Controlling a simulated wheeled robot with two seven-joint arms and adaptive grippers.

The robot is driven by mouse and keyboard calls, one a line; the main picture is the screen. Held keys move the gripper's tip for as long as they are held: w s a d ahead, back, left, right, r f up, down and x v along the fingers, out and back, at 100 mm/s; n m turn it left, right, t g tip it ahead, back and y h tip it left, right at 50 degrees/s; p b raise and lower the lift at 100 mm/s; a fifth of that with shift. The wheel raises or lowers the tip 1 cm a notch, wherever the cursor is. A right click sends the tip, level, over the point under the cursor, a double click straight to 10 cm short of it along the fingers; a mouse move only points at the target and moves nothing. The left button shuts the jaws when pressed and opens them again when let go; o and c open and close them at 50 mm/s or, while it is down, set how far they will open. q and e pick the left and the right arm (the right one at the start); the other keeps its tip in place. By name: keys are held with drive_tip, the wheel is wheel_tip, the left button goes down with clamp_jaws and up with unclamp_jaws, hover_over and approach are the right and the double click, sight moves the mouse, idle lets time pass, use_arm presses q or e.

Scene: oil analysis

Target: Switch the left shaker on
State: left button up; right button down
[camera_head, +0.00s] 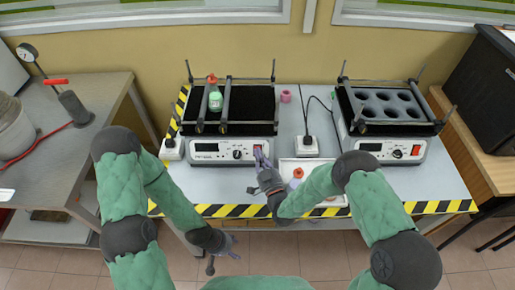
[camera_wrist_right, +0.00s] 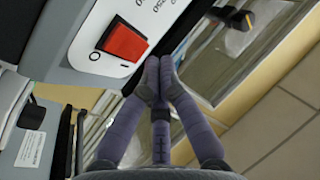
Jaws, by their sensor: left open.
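The left shaker (camera_head: 207,157) stands on the table with a black top platform. Its front panel has a dark display, a knob and a red switch at the right end. In the right wrist view the red rocker switch (camera_wrist_right: 126,42) is large and clear, with an "O" mark beside it. My right gripper (camera_head: 263,160) is in front of that end of the panel. Its fingertips (camera_wrist_right: 160,68) are together and empty, close to the switch's right side; contact cannot be told. My left gripper (camera_head: 222,251) is open and empty, low before the table's front edge.
A green bottle (camera_head: 215,98) with a red cap stands on the left shaker. The right shaker (camera_head: 400,150) has a holed top. A white power socket (camera_head: 306,147) and a white tray (camera_head: 313,163) with orange-capped items lie between them. Striped tape (camera_head: 225,210) marks the table edge.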

drive_tip(key=shift+w, duration=0.1)
drive_tip(key=shift+w+f+b, duration=0.15)
drive_tip(key=shift+w+b, duration=0.15)
drive_tip(key=shift+b, duration=0.15)
